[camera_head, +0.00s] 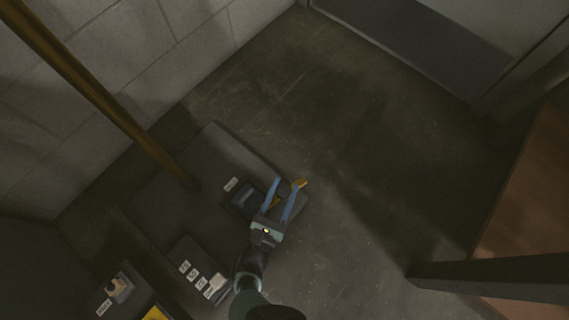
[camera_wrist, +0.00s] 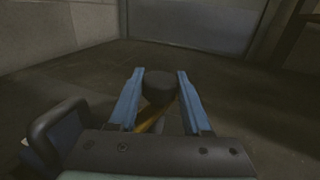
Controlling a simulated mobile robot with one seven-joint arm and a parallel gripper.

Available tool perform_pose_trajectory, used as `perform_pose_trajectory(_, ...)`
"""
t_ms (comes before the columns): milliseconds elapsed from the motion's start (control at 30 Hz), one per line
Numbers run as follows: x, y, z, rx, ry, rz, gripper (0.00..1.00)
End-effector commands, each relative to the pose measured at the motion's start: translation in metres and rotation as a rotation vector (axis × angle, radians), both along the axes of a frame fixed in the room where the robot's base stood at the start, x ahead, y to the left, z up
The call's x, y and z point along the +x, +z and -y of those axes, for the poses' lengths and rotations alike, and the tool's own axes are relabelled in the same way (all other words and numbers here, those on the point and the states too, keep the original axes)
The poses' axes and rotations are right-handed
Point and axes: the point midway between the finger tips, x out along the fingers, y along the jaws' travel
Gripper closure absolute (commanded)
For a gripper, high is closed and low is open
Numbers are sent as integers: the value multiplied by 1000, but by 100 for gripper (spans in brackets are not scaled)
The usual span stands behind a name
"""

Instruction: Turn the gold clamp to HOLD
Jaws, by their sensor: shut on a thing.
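The gold clamp (camera_head: 300,183) sits at the right edge of a dark base plate. Part of it shows beyond my right finger in the head view. In the wrist view a gold bar (camera_wrist: 151,122) runs slantwise between my fingers, below a dark round cap (camera_wrist: 159,84). My gripper (camera_head: 286,185) has blue fingers and is shut on the clamp, with a visible width between them. It also shows in the wrist view (camera_wrist: 160,76). The fingers hide part of the clamp. I cannot read a HOLD mark.
A dark block with a handle (camera_head: 245,199) stands close left of my fingers, also in the wrist view (camera_wrist: 58,125). A brown-gold pole (camera_head: 115,112) rises on the left. Several white labels (camera_head: 193,275) lie lower left. The floor (camera_head: 370,180) to the right is clear.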

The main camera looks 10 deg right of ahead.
Motion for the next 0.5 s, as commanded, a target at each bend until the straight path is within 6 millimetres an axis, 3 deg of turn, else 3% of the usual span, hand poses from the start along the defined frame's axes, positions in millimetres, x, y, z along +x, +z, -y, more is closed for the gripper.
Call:
perform_pose_trajectory(233,0,-1,1,2,-3,-4,100)
perform_pose_trajectory(267,0,-1,1,2,-3,-4,46)
perform_pose_trajectory(400,0,-1,1,1,-2,-2,21)
perform_pose_trajectory(500,0,0,1,0,-1,-1,21)
